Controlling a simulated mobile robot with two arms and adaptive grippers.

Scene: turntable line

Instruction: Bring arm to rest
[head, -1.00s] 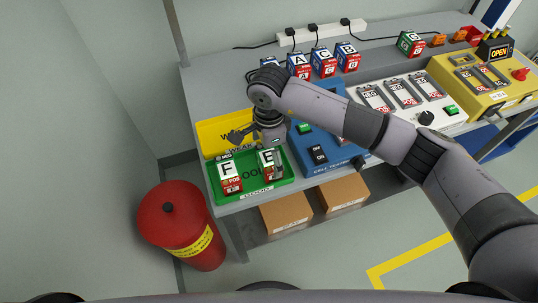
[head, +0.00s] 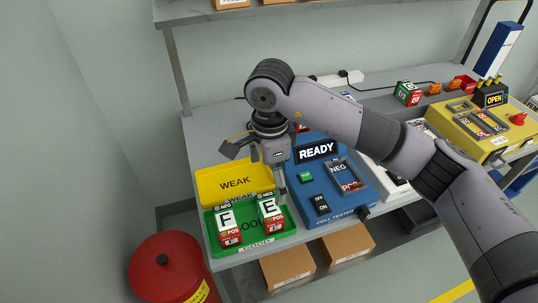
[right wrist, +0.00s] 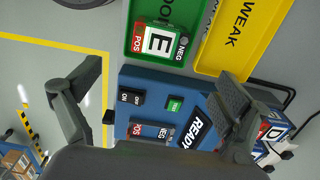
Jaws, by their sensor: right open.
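My right gripper (head: 256,167) is open and empty, raised above the bench near the yellow WEAK tray and the blue cell tester. Its two fingers also show spread in the right wrist view (right wrist: 158,85). My right arm reaches in from the right across the tester. The left gripper is not in view. Block F (head: 227,223) and block E (head: 270,213) stand in the green GOOD tray (head: 257,246); block E also shows in the right wrist view (right wrist: 158,42). No finger touches them.
The yellow WEAK tray (head: 215,186) is empty. A yellow OPEN box (head: 460,125) stands at the right. A red bin (head: 165,270) stands on the floor, and boxes sit under the bench.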

